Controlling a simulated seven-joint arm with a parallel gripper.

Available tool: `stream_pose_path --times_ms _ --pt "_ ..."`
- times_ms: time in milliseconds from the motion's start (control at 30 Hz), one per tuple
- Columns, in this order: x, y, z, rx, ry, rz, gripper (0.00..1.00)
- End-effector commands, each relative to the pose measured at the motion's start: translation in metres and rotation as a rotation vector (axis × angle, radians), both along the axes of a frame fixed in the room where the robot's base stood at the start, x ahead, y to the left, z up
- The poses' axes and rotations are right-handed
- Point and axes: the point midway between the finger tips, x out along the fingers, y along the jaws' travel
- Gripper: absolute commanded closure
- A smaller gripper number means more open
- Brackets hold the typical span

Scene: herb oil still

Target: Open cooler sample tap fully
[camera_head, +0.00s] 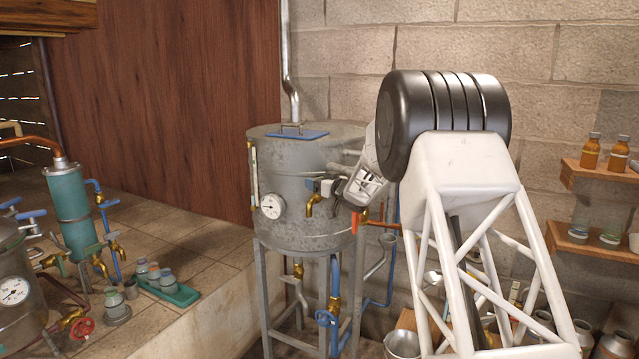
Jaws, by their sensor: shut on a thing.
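A round grey metal tank (300,234) stands on legs in the middle of the view; I take it to be the cooler. A small brass tap (312,203) sticks out of its front, to the right of a white dial gauge (271,206). My gripper (329,188) reaches in from the right and is shut at the tap's small handle, just above and right of the spout. The fingertips and most of the handle cover each other, so the handle's angle cannot be told.
An orange-red lever (355,222) with a brass fitting sits just below my gripper. A blue-handled brass valve (326,318) is under the tank. A tiled ledge with a green tray (170,291) of jars lies left. Shelves with bottles (590,152) are right.

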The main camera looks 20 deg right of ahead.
Motion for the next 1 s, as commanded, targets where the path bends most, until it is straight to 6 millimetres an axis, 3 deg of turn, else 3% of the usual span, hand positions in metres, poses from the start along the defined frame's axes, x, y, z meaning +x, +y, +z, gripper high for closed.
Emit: stream_pose_path --times_ms 33,67,167,633,1000 --pt "0.0004 0.0005 0.0018 0.0 -0.002 0.0 0.43" --pt "0.0004 0.0005 0.0019 0.0 -0.002 0.0 0.16" --pt "0.0003 0.0003 0.0017 0.0 -0.002 0.0 0.01" --pt "-0.0003 0.0009 0.0011 -0.001 -0.001 -0.019 0.0" --pt "-0.001 0.0034 0.0004 0.001 0.0 -0.136 0.0"
